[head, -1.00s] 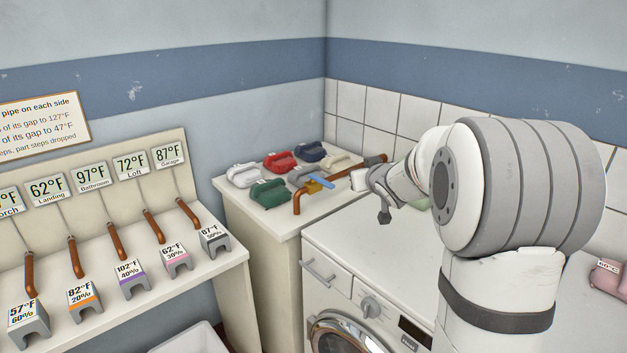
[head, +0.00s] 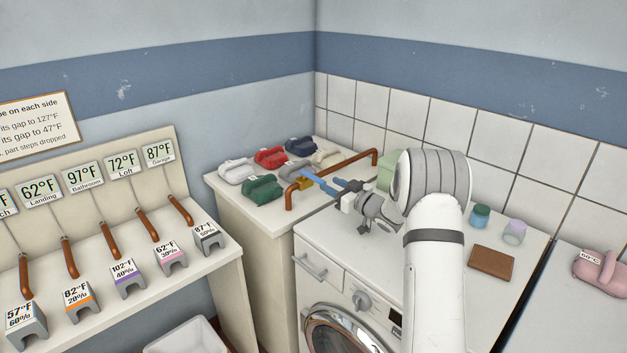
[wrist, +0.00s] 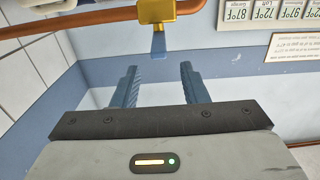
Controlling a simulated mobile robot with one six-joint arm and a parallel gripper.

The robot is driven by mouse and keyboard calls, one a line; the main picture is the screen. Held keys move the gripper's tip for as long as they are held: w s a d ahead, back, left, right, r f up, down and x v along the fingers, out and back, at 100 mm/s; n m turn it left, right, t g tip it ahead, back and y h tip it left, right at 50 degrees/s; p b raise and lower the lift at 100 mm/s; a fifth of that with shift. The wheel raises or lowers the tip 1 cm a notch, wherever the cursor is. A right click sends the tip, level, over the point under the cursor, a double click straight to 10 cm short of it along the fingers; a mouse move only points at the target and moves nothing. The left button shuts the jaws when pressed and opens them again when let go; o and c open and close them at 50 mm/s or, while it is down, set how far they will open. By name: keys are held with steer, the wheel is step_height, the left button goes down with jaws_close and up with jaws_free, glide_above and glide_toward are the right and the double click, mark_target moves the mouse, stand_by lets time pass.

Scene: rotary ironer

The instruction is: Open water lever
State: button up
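The water lever (head: 321,184) is a blue handle on a brass valve (head: 305,183), which sits on a copper pipe (head: 338,165) above the cabinet top. In the head view the lever points right, toward my gripper (head: 339,185). In the wrist view the brass valve (wrist: 157,11) is at the top, with the blue lever (wrist: 158,45) hanging from it in the picture. My gripper (wrist: 159,74) is open and empty there, its two blue-grey fingers apart. The lever's end lines up with the gap between the fingertips, just beyond them; I see no contact.
A green box (head: 389,171), two small jars and a brown wallet-like item (head: 492,262) lie on the washer top. A shelf with copper pipes and labelled blocks (head: 127,278) is at left.

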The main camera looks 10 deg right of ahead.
mark_target(317, 181)
steer(key=x, duration=0.2)
steer(key=f+p+x, duration=0.1)
steer(key=x, duration=0.2)
steer(key=p+x, duration=0.1)
steer(key=x, duration=0.1)
steer(key=shift+w+a+f, duration=0.15)
steer(key=shift+w+f, duration=0.1)
steer(key=shift+f, duration=0.05)
steer(key=shift+c, duration=0.3)
jaws_close()
